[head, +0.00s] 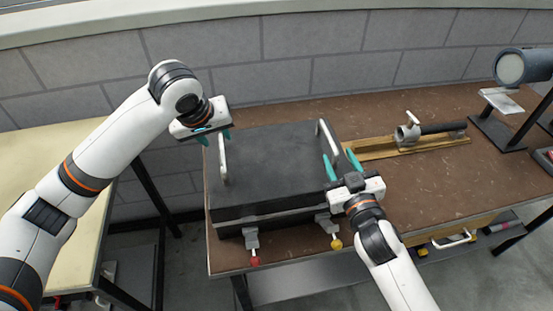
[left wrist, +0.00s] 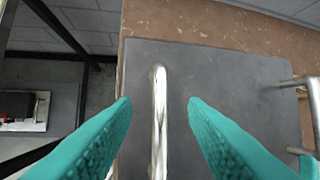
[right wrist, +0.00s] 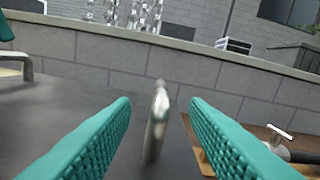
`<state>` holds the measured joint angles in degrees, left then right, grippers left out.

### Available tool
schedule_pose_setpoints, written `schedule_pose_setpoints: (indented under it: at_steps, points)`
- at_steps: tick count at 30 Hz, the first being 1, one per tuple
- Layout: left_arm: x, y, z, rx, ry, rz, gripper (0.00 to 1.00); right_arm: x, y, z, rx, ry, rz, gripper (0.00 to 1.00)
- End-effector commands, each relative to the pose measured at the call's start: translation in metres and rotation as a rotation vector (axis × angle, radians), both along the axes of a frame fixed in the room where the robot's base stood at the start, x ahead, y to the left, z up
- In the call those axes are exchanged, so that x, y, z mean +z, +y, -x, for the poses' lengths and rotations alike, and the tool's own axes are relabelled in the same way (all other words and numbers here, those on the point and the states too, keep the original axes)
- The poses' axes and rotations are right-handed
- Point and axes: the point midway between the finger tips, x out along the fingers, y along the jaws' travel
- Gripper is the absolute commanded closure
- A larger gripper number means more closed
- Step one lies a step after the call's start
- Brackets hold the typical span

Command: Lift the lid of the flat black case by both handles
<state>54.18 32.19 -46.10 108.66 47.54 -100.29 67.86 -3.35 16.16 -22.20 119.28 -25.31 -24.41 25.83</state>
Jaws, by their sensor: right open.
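The flat black case (head: 270,160) lies on the brown workbench with its lid down. Its left handle (head: 223,160) and right handle (head: 328,140) are pale metal bars standing up from the lid. My left gripper (head: 216,137) is open above the left handle; in the left wrist view that handle (left wrist: 158,120) lies between the spread teal fingers, apart from them. My right gripper (head: 342,166) is open beside the near end of the right handle. In the right wrist view the right handle (right wrist: 157,125) shows between the open fingers, beyond their tips.
Two clamps with a red knob (head: 255,261) and a yellow knob (head: 336,244) sit at the case's front edge. A wooden rail with a metal tool (head: 408,134) lies right of the case. A grey block wall (head: 270,80) stands behind the workbench (head: 430,190). A cream table (head: 60,170) is at left.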

Motion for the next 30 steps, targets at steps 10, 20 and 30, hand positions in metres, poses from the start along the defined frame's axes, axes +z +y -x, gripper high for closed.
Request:
schedule_pose_setpoints:
  at_steps: [10, 20, 30]
  points:
    - [-0.044, -0.004, -0.02, 0.0, 0.001, 0.0, 0.6, 0.0, 0.012, -0.047, 0.001, 0.0, 0.0, 0.58]
    - [-0.049, -0.005, -0.022, -0.001, 0.0, 0.0, 0.6, 0.0, 0.013, -0.052, 0.001, 0.001, -0.001, 0.58]
    - [-0.049, -0.005, -0.022, 0.0, 0.0, 0.001, 1.0, 0.0, 0.013, -0.052, 0.0, 0.001, -0.001, 1.0]
